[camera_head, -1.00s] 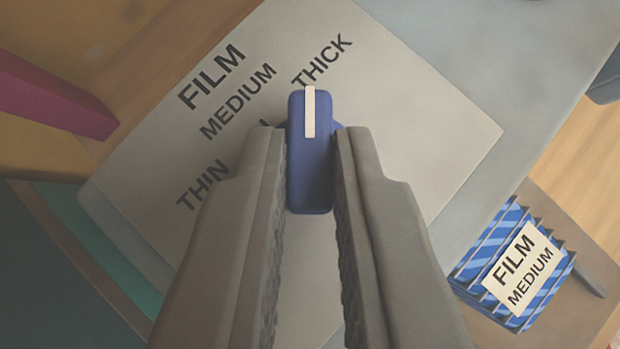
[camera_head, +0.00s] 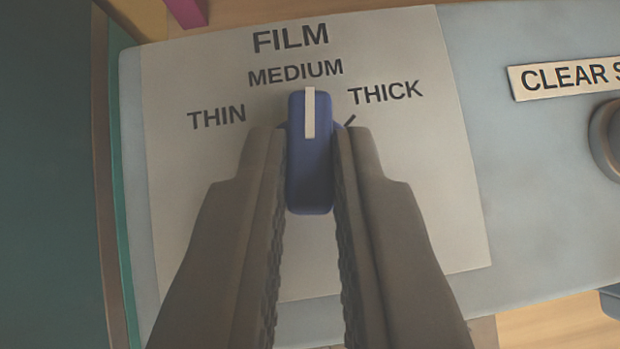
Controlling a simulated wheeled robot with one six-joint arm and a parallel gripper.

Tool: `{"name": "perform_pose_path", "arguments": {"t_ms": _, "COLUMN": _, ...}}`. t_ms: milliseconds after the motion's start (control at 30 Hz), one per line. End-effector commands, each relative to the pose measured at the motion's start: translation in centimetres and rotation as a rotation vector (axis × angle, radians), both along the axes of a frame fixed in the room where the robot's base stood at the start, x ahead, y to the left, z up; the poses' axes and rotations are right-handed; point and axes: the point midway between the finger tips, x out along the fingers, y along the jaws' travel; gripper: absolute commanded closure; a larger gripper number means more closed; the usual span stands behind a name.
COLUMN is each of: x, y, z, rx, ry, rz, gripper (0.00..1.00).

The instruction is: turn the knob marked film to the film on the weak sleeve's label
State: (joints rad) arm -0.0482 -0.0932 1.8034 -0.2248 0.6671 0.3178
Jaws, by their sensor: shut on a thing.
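The blue film knob (camera_head: 310,170) stands in the middle of a pale panel (camera_head: 400,200) marked FILM, with THIN at left, MEDIUM at top and THICK at right. Its cream pointer line points up at the word MEDIUM. My gripper (camera_head: 310,165) is shut on the knob, one finger on each side. The fingers hide the lower part of the panel around the knob. The sleeve with its label is out of view now.
The panel is on a grey-blue machine top (camera_head: 540,190). A plate reading CLEAR S, cut off by the frame edge (camera_head: 570,76), and a round grey control (camera_head: 606,138) are at the right. A dark green surface (camera_head: 50,180) lies at the left.

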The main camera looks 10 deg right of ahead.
Motion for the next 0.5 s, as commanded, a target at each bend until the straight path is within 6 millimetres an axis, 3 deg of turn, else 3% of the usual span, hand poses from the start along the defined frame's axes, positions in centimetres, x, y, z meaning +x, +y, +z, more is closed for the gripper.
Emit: {"name": "perform_pose_path", "arguments": {"t_ms": 500, "x": -0.03, "y": -0.25, "z": 0.02, "rx": 0.0, "ry": 0.0, "rz": 0.141, "gripper": 1.0}}
